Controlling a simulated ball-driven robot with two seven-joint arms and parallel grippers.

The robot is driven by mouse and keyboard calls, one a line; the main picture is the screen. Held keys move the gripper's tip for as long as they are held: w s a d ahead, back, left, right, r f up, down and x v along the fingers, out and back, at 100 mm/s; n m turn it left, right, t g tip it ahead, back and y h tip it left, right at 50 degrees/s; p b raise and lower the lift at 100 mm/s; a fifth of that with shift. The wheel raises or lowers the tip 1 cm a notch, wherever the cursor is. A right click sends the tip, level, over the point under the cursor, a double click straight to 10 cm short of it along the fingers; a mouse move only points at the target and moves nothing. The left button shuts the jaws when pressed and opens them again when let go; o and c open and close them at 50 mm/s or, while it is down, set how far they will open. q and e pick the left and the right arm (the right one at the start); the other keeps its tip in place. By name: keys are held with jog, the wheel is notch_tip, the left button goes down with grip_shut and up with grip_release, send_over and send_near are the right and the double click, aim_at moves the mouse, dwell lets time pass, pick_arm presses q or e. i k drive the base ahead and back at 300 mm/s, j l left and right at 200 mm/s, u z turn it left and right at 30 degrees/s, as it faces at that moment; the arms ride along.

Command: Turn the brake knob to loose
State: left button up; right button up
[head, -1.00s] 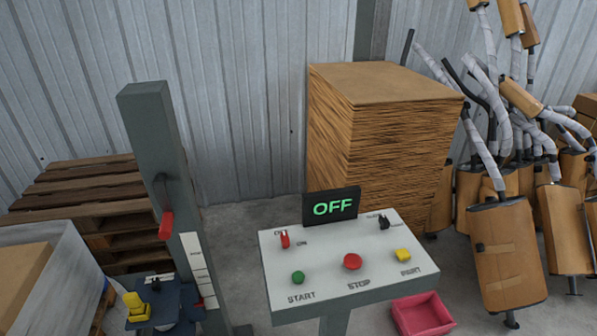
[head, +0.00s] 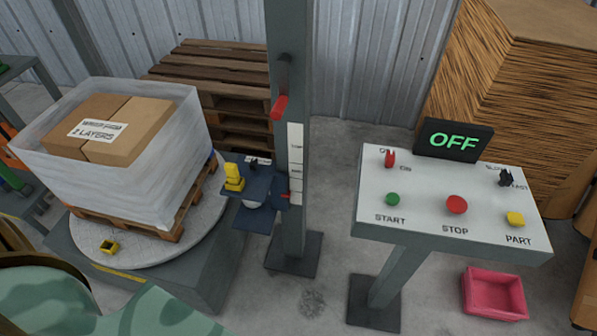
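A blue carriage (head: 262,185) sits on the left side of a grey upright post (head: 290,130). On it are a yellow block-shaped piece (head: 233,178) and a small black knob-like part (head: 253,162) beside a pale label. I cannot read which of these is the brake knob or how it is set. A red handle (head: 280,107) juts from the post above the carriage, and a white label strip (head: 295,155) runs down the post. Neither of my grippers is in view.
A control panel (head: 450,195) with buttons, switches and an OFF display (head: 453,141) stands right. A wrapped box load (head: 150,190) on a pallet stands on a round turntable (head: 205,225) at left. A pink bin (head: 494,294) lies on the floor. Stacked pallets (head: 215,62) stand behind.

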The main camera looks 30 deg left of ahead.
aim_at(254, 162)
jog(key=u, duration=1.25)
